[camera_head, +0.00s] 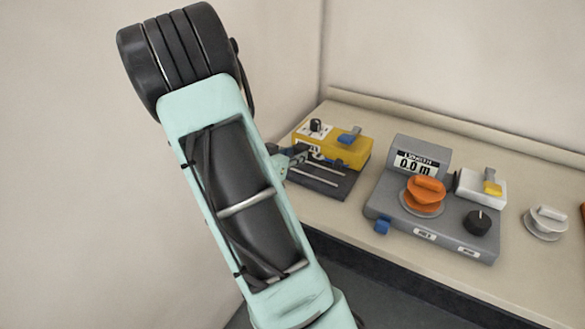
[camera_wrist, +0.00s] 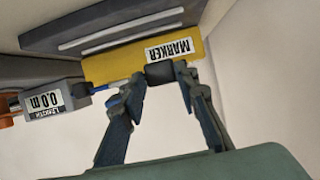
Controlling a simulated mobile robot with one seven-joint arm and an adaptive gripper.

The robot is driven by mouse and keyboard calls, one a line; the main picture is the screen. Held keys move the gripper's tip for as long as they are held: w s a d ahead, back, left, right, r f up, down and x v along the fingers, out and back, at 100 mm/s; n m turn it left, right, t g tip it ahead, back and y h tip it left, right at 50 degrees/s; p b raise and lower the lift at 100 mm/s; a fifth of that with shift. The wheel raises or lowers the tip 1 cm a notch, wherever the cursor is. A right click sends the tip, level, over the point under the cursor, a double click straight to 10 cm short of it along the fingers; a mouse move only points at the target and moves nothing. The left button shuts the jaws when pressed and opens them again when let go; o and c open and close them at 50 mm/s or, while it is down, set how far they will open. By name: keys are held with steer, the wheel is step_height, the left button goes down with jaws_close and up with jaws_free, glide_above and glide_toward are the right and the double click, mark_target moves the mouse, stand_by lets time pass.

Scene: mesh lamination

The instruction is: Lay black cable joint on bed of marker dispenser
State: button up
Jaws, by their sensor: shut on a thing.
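The yellow marker dispenser (camera_head: 345,148) stands at the back left of the bench, with a dark bed (camera_head: 340,188) carrying two light rails in front of it. In the wrist view the dispenser (camera_wrist: 130,66) appears upside down with a MARKER label, and its bed (camera_wrist: 190,12) is at the top. My gripper (camera_wrist: 160,76) is shut on a small black block, the black cable joint (camera_wrist: 160,73). In the head view my gripper (camera_head: 305,156) is over the bed, partly hidden by my arm. I cannot tell whether the joint touches the bed.
A white box (camera_head: 480,188) and a white round piece (camera_head: 545,223) are farther right. Walls close off the back and left.

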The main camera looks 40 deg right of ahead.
mark_target(291, 174)
steer(key=shift+w+d+f, duration=0.25)
steer(key=shift+w+f, duration=0.2)
steer(key=shift+f, duration=0.15)
steer(key=shift+w+d+f, duration=0.2)
steer(key=shift+w+f, duration=0.2)
steer(key=shift+f, duration=0.2)
steer(key=shift+f+b, duration=0.45)
steer(key=shift+f, duration=1.05)
steer(key=shift+f, duration=0.2)
steer(key=o, duration=1.2)
steer(key=shift+r, duration=0.1)
steer(key=shift+a+r, duration=0.2)
steer(key=shift+a, duration=0.05)
steer(key=p+v, duration=0.1)
steer(key=v, duration=1)
steer(key=shift+s+a+r, duration=0.1)
steer(key=shift+s+a, duration=0.05)
